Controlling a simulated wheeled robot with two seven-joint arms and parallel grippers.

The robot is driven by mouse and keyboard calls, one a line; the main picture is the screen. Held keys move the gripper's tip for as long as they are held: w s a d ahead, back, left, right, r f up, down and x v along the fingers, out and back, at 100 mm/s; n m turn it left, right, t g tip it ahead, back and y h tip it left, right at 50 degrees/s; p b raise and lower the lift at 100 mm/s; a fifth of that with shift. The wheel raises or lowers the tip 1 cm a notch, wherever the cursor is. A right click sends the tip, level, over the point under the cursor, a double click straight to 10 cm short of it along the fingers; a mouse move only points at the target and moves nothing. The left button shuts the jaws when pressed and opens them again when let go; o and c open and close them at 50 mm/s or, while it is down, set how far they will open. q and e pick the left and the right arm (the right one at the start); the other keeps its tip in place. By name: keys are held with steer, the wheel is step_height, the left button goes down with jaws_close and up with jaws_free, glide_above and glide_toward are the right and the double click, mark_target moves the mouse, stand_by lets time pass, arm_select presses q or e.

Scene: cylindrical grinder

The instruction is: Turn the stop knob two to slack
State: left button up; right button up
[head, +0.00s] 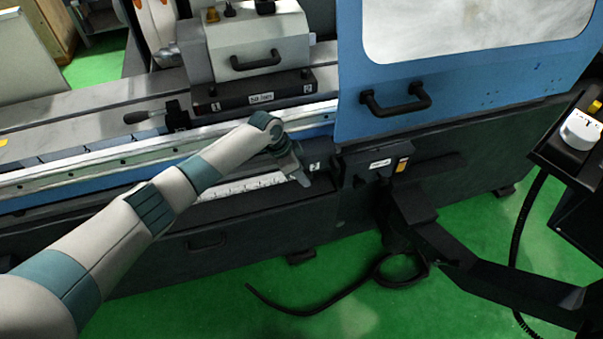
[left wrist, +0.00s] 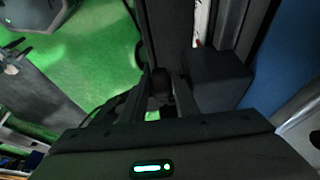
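My left arm comes in from the left in the head view, and its gripper (head: 300,176) points down at the front rail of the grinder. It is beside a dark stop block (head: 318,166) with a small "2" label. The stop knob on this block cannot be made out; the gripper and wrist cover that spot. In the left wrist view a dark rounded part (left wrist: 161,83) shows just beyond the gripper body, near the dark fingers. I cannot tell whether it is the knob, whether the fingers touch it, or how far they are apart. My right gripper is not in view.
A blue door (head: 460,110) with a handle (head: 396,100) stands just right of the gripper. A dark box (head: 378,165) with a yellow switch is below it. A lever (head: 148,115) sticks out at left. A control panel arm (head: 480,265) crosses the lower right.

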arm_select(q)
steer(key=shift+c, duration=0.6)
jaws_close()
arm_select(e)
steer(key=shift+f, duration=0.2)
